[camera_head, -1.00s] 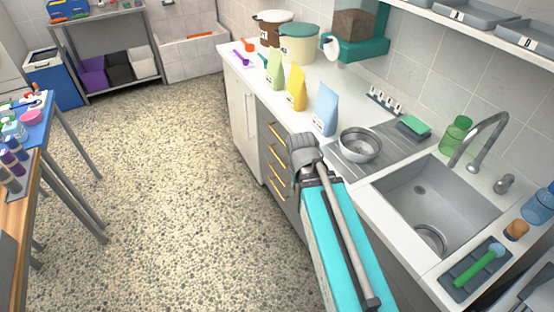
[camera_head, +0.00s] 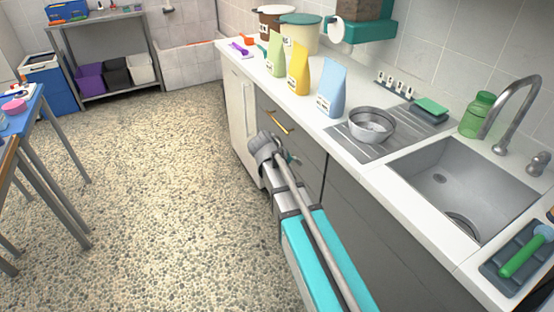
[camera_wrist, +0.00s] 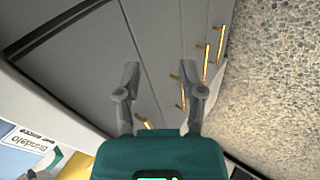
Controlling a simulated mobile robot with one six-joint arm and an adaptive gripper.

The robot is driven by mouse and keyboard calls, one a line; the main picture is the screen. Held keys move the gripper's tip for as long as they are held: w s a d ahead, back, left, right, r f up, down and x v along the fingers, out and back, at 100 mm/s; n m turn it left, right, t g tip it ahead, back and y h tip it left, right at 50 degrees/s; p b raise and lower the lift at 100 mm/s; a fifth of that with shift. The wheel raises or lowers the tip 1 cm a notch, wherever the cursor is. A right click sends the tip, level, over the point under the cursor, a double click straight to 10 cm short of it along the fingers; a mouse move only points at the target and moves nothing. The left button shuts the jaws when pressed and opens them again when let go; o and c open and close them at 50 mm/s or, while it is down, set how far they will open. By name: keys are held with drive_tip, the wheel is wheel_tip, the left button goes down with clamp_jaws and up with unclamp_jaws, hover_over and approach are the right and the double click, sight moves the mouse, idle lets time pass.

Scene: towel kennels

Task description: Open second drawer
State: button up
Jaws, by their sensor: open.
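The grey drawer stack (camera_head: 268,107) is under the white counter. The top drawer's gold handle (camera_head: 279,122) shows in the head view; my arm hides the lower fronts. In the wrist view, several gold handles run diagonally. The top one (camera_wrist: 143,123) is partly hidden near my gripper's body, and the second drawer's handle (camera_wrist: 181,92) is beside the right finger. The drawers look closed. My gripper (camera_wrist: 160,72) is open and empty, its fingers spread before the grey fronts. I cannot tell whether the right finger touches the second handle.
The counter (camera_head: 345,152) holds colored bags (camera_head: 299,70), a metal bowl (camera_head: 371,125) and a sink (camera_head: 450,185). A blue table (camera_head: 22,112) stands at left. Speckled floor (camera_head: 150,160) lies clear between it and the drawers.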

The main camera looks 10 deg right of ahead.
drive_tip(key=w+a+f+n+t+h+b, duration=0.2)
drive_tip(key=w+a+f+b, duration=0.3)
drive_tip(key=w+b, duration=0.4)
drive_tip(key=w+a+f+n+t+h+b, duration=0.2)
drive_tip(key=w+a+f+t+b, duration=0.3)
drive_tip(key=w+b, duration=0.4)
drive_tip(key=shift+a+f+n+h+b, duration=0.45)
drive_tip(key=shift+a+b, duration=0.2)
drive_tip(key=shift+b, duration=0.6)
drive_tip(key=shift+w, duration=0.1)
drive_tip(key=b+x, duration=0.2)
drive_tip(key=x, duration=1.2)
drive_tip(key=shift+r, duration=0.1)
clamp_jaws()
drive_tip(key=shift+a, duration=0.25)
drive_tip(key=shift+d, duration=0.25)
